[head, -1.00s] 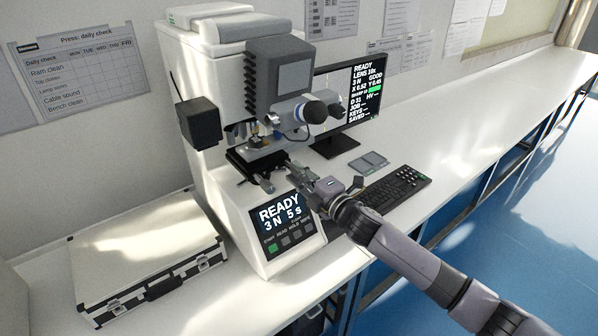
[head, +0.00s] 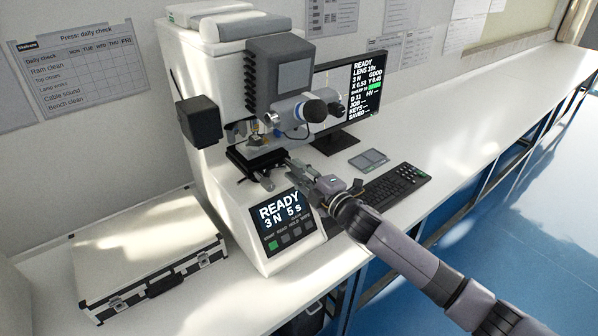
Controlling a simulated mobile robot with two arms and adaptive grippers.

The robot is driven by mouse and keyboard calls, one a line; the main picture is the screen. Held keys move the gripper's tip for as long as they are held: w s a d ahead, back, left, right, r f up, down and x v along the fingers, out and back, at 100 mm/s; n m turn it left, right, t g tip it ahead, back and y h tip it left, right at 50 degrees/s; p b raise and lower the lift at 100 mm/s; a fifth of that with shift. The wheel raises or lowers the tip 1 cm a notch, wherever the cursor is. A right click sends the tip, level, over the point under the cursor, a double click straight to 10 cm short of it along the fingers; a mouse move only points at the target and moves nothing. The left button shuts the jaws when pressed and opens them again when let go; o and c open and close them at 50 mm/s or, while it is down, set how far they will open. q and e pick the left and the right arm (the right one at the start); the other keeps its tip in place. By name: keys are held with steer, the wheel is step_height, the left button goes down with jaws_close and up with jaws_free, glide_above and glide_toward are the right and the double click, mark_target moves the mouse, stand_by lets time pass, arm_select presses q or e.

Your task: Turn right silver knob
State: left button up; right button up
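The hardness tester (head: 215,125) stands on the bench with a dark specimen stage (head: 250,158) under its turret. A silver knob (head: 266,183) sticks out from the front of the stage. The right silver knob is at the stage's right side, mostly hidden by my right gripper (head: 292,165). The gripper's fingers are close together around that knob and seem shut on it; the contact is too small to see clearly. My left gripper is not in view.
The tester's front panel (head: 282,213) reads READY, 3 N, 5 s. A monitor (head: 350,95), a keyboard (head: 396,186) and a small grey pad (head: 368,159) are to the right. A silver-edged case (head: 150,262) lies at the left. The bench (head: 470,115) is clear farther right.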

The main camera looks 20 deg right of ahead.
steer(key=o, duration=0.4)
steer(key=v, duration=1.2)
stand_by(0.3)
